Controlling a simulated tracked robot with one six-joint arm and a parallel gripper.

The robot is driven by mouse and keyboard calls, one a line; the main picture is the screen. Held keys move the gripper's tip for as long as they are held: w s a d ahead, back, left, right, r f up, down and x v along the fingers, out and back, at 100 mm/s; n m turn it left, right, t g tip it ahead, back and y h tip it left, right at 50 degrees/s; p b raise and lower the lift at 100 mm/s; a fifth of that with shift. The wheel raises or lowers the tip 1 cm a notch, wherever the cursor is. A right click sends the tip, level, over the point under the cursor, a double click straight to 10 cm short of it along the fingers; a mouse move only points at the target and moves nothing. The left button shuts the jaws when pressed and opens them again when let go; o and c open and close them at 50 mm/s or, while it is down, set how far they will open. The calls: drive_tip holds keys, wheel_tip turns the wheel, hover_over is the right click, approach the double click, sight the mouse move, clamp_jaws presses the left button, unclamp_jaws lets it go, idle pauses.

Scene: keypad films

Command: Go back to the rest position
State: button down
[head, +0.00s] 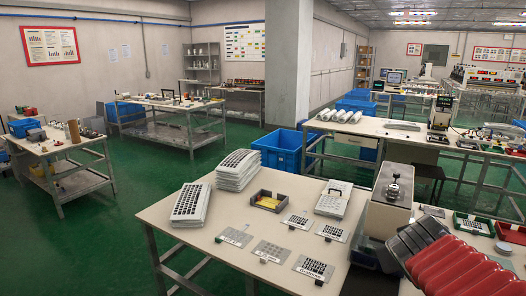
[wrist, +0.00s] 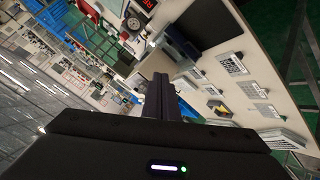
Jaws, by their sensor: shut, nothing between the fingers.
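My gripper (wrist: 158,92) shows in the wrist view as dark fingers pressed together, with nothing between them. It is in the air, apart from the work table, which looks tilted in that view. I cannot make out my gripper in the head view. Several keypad films lie apart on the pale table (head: 200,260), among them a film (head: 271,251) in the middle, a film (head: 314,268) at the front and a film (head: 234,237) at the left. In the wrist view a film (wrist: 233,63) lies on the table to the right of my gripper.
Two stacks of white keypad housings (head: 190,203) (head: 238,170) stand at the left. A grey tray (head: 256,203) holds something yellow. A machine (head: 392,185) with a knob and red and dark curved pieces (head: 450,265) crowd the right. Green floor (head: 110,245) is open at left.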

drive_tip(key=s+a+f+g+y, duration=0.1)
drive_tip(key=s+a+f+y, duration=0.1)
drive_tip(key=s+a, duration=0.6)
drive_tip(key=s+a+f+g+y, duration=0.2)
drive_tip(key=s+a+f+y, duration=0.1)
drive_tip(key=s+a, duration=0.5)
drive_tip(key=shift+s+a+f+m+y, duration=0.25)
drive_tip(key=shift+a+f+m+y, duration=0.05)
drive_tip(key=shift+f, duration=0.6)
drive_tip(key=shift+d, duration=0.15)
